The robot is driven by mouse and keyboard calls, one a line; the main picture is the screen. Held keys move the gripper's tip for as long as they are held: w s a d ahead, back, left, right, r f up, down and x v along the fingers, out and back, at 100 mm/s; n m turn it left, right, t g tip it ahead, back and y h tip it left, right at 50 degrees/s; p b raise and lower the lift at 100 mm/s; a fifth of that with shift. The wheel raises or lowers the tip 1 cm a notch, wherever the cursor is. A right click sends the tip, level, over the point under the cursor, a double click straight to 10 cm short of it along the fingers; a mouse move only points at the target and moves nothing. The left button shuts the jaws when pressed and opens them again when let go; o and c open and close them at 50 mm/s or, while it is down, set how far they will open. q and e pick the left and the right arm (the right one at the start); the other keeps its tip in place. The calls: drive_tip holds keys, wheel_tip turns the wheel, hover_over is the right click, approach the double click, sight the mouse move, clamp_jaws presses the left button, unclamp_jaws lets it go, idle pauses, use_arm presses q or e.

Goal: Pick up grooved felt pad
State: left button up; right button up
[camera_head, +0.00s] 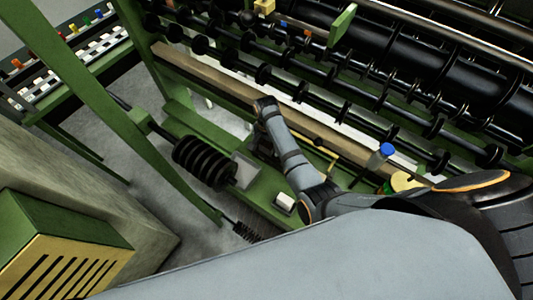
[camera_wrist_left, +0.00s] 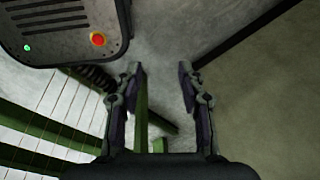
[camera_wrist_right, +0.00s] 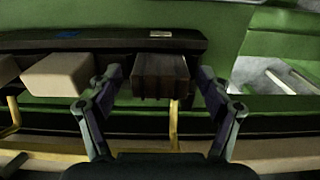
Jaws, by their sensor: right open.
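The grooved felt pad (camera_wrist_right: 160,70) shows in the right wrist view as a dark brown block with grooves on its near face. It sits at the edge of a dark shelf. My right gripper (camera_wrist_right: 159,78) is open, with one finger on each side of the pad; I cannot tell whether they touch it. In the head view my right arm reaches down to the green machine, and I cannot make out the pad there. My left gripper (camera_wrist_left: 159,70) is open and empty above grey floor in the left wrist view.
A pale beige block (camera_wrist_right: 58,74) sits left of the pad on the same shelf. A yellow rail runs below it. In the head view, black rollers (camera_head: 400,110) fill the upper right, a black coil (camera_head: 200,160) lies left of my arm, and a green box (camera_head: 60,225) stands lower left.

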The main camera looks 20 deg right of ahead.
drive_tip(key=c, duration=1.1)
drive_tip(key=shift+c, duration=0.5)
use_arm(q)
drive_tip(key=shift+w, duration=0.75)
drive_tip(key=shift+r+p, duration=0.1)
drive_tip(key=shift+p, duration=0.25)
use_arm(e)
drive_tip(key=shift+r, duration=0.1)
